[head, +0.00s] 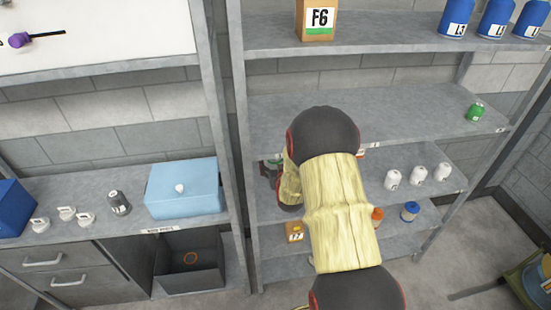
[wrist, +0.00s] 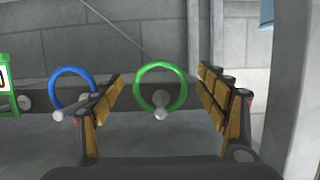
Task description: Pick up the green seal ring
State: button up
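The green seal ring (wrist: 160,66) is upright, facing me, at a pale peg (wrist: 160,113) in the wrist view. The peg shows inside the ring and across its lower edge. My gripper (wrist: 161,88) is open, with one finger to the left and one to the right of the ring in the picture. Neither finger appears to touch it; the exact depth gap is hard to tell. In the head view my arm hides most of the gripper, and I cannot make out the ring clearly there.
A blue ring (wrist: 56,92) hangs at another peg, just left of my left finger. A green-framed sign (wrist: 4,85) is at the left edge. A grey post (wrist: 290,100) stands close on the right. The shelf board (head: 400,103) lies above and beside my arm.

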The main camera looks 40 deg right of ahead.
jog(key=shift+c, duration=1.2)
jog(key=c, duration=0.4)
jog(key=shift+c, duration=0.5)
jog(key=shift+r, duration=0.85)
jog(key=s+a+b, duration=0.1)
jog(key=s+a, duration=0.8)
jog(key=s, duration=0.6)
jog(key=shift+s+a, duration=0.2)
